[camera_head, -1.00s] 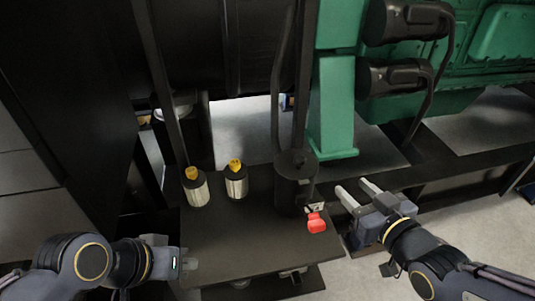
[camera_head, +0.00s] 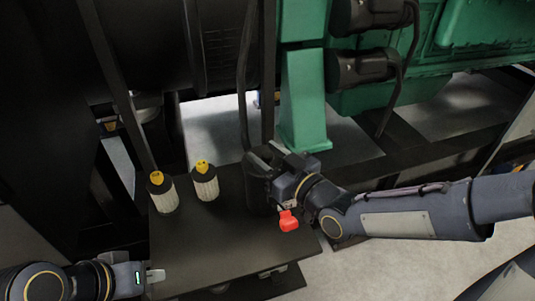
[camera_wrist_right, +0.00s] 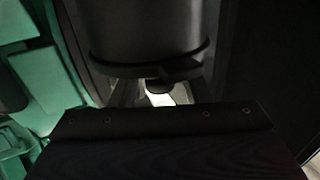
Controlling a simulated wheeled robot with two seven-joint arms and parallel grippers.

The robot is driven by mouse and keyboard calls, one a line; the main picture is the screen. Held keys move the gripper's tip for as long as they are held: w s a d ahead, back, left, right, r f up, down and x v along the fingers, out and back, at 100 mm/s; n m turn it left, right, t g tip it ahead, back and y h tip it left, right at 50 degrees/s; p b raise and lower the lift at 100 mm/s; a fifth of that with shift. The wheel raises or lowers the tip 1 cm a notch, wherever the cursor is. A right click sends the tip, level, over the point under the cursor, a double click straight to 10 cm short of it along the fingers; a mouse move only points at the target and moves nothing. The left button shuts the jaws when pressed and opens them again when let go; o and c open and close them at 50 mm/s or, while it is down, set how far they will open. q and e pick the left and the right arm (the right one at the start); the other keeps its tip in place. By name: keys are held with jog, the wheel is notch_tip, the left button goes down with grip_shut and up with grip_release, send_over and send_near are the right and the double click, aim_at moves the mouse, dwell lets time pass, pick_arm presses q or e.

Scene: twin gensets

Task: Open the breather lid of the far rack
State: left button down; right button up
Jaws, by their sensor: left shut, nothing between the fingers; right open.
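A black canister (camera_head: 258,190), which looks like the breather, stands on the dark platform beside upright black hoses. Its top, where the lid sits, is largely hidden by my right gripper (camera_head: 264,158). That gripper is open, its fingers at the canister's upper end; I cannot tell whether they touch it. In the right wrist view a dark cylinder (camera_wrist_right: 145,30) with a rim and a small tab fills the upper middle; it is probably the canister. The fingertips are not clear there. My left gripper (camera_head: 152,275) is shut and empty at the platform's near left edge.
Two pale filters with yellow caps (camera_head: 162,194) (camera_head: 206,183) stand on the platform (camera_head: 215,245). A red handle (camera_head: 288,221) sits just below my right gripper. A green post (camera_head: 305,100) and engine stand behind.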

grip_shut()
dwell(0.3)
